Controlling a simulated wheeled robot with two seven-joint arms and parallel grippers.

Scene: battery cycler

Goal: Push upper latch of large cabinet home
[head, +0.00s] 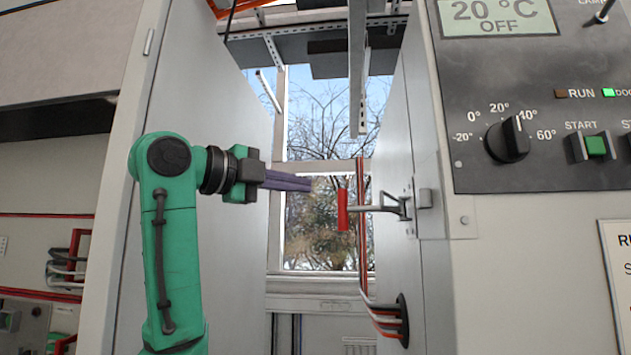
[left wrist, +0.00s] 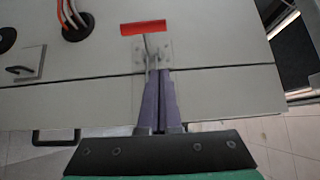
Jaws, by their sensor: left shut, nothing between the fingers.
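The latch has a red grip (head: 343,210) on a metal lever that sticks out from its bracket (head: 424,198) on the side face of the large cabinet (head: 455,270). The lever stands out from the cabinet face. My left gripper (head: 311,185) is shut and empty, its purple fingers pointing right toward the latch. In the head view a small gap shows between the fingertips and the red grip. In the left wrist view the fingertips (left wrist: 158,72) overlap the foot of the lever, below the red grip (left wrist: 143,27); contact cannot be told. My right gripper is out of view.
Red and white cables (head: 385,318) run down behind the latch into a round black port. A control panel (head: 540,110) with a dial and a green start button is on the cabinet front. Another grey cabinet wall (head: 215,90) stands left, with a window between.

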